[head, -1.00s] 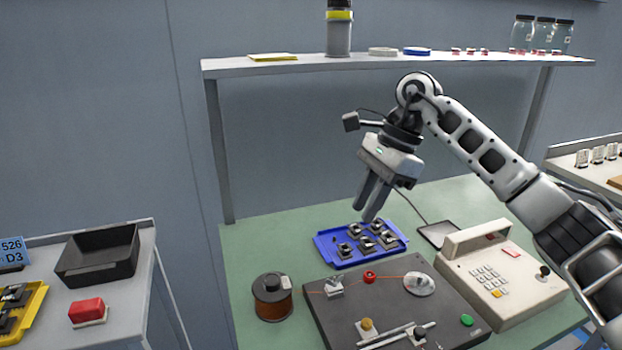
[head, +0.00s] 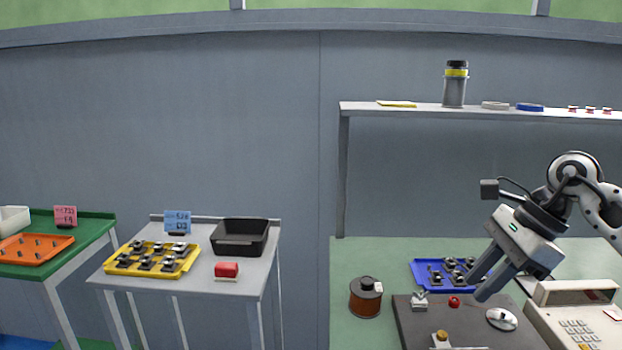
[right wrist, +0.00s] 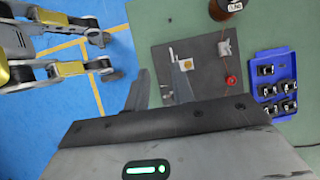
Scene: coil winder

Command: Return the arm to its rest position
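My right arm comes in from the right edge of the head view. Its gripper (head: 482,284) hangs over the area between the blue tray (head: 420,273) and the dark winder board (head: 408,318), its fingers pointing down and left. The right wrist view shows the two fingers (right wrist: 160,88) apart with nothing between them, the board visible in the gap. The blue tray (right wrist: 258,60) with several small dark parts lies off to the right there. My left gripper is not in the head view, and I cannot make it out in the right wrist view.
A copper wire spool (head: 365,298) stands left of the board. A beige keypad device (head: 575,312) stands right of it. A shelf (head: 400,108) crosses above the bench. A grey table to the left holds a yellow tray (head: 190,268), a black bin (head: 240,238) and a red block (head: 227,270).

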